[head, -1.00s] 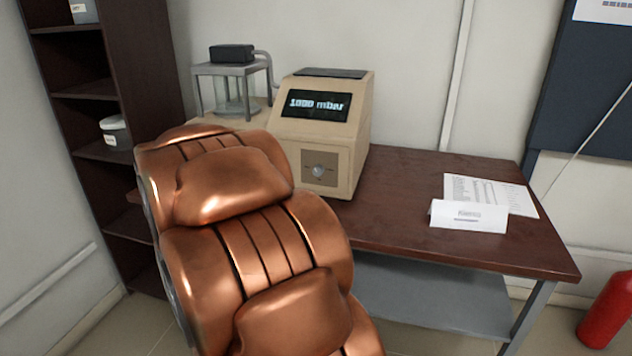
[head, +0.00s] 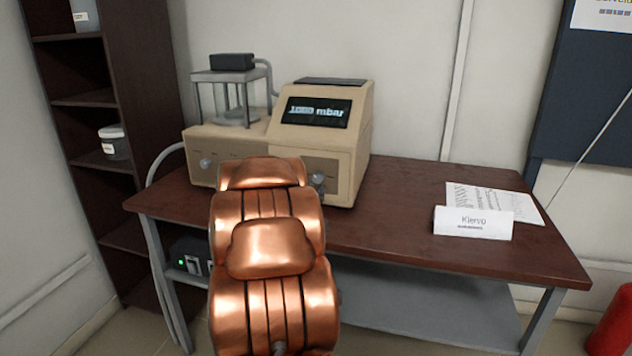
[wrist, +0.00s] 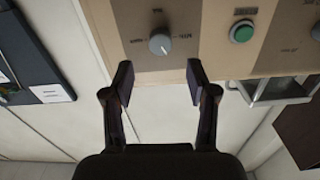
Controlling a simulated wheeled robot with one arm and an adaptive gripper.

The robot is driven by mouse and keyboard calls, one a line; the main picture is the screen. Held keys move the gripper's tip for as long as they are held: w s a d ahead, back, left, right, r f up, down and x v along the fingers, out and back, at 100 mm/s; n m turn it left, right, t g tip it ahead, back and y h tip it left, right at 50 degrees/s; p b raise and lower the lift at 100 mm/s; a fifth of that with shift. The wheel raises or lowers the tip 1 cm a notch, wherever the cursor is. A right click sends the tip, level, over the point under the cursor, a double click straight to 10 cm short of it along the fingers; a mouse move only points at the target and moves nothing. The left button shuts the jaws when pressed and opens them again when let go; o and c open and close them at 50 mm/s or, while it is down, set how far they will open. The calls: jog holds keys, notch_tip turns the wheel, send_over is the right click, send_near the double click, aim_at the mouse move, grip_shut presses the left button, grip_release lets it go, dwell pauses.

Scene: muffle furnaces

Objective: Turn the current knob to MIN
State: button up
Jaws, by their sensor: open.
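A round grey knob (wrist: 160,42) sits on the brown-grey panel of a beige machine in the wrist view. Small labels surround it, too blurred to read surely. A light mark shows on the knob, but its exact setting is unclear. My gripper (wrist: 159,76) is open and empty, its two fingers apart just below the knob in the picture and not touching it. In the head view the beige machine (head: 350,150) stands on the table, and a dark knob (head: 318,181) shows beside my arm. My arm hides the gripper and part of the front panel there.
The display (head: 316,112) reads about 1000 mbar. A green button (wrist: 242,31) sits beside the knob in the wrist view. Another knob (head: 205,164) is on the machine's left part. A white name card (head: 473,222) and papers lie on the table's right side. Shelves (head: 95,100) stand left.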

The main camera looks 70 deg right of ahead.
aim_at(317, 178)
jog(key=shift+w+d+p, duration=0.15)
jog(key=shift+w+d, duration=0.05)
jog(key=shift+d, duration=1.45)
jog(key=shift+w+d+p, duration=0.15)
jog(key=shift+d, duration=1.5)
jog(key=shift+c, duration=0.4)
grip_shut()
